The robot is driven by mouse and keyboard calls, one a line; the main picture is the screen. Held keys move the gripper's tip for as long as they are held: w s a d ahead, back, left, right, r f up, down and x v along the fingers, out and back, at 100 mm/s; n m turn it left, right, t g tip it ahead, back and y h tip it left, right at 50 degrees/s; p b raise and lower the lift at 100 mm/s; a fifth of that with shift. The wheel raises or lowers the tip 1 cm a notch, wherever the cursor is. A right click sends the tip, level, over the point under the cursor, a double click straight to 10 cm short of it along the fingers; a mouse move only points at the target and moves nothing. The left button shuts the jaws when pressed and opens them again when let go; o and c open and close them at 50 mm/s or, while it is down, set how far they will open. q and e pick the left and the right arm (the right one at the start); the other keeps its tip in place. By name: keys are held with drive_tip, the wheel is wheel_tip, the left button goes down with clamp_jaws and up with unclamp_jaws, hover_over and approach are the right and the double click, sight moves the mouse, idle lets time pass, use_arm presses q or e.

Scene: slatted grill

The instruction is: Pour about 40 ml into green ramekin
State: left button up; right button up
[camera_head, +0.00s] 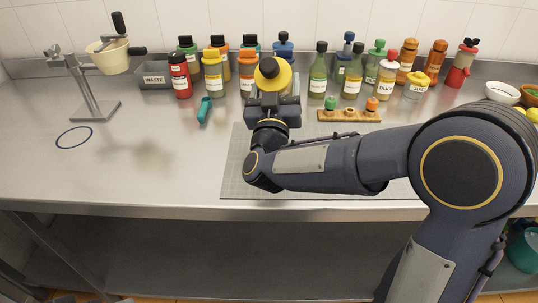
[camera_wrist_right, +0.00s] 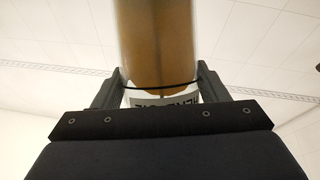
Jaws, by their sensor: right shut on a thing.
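My right gripper (camera_head: 274,88) is above the far middle of the steel counter. It is shut on a bottle with a yellow end and dark centre (camera_head: 272,75). In the right wrist view the held bottle (camera_wrist_right: 158,42) is a brown-amber cylinder between the two fingers (camera_wrist_right: 160,88), with part of a white lettered label showing low down. I cannot make out a green ramekin; my right arm covers part of the counter. My left gripper is not in view.
Several sauce bottles (camera_head: 212,75) and green-yellow bottles (camera_head: 318,75) line the back. A grey waste bin (camera_head: 154,75), a stand (camera_head: 92,95) and a teal tool (camera_head: 204,110) are left. A wooden rack (camera_head: 348,117) is right of the gripper.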

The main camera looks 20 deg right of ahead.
drive_tip(key=shift+s+r+t+b, duration=0.1)
drive_tip(key=shift+r+t+b, duration=0.25)
drive_tip(key=shift+r, duration=0.3)
idle(0.5)
drive_tip(key=shift+s+a+r+n+t+b, duration=0.1)
drive_tip(key=shift+r+n+t+b, duration=0.15)
drive_tip(key=shift+t+b, duration=0.4)
drive_tip(key=shift+r+n+t+b, duration=0.15)
drive_tip(key=shift+n+t+b, duration=0.1)
drive_tip(key=shift+t+b, duration=0.35)
idle(3.3)
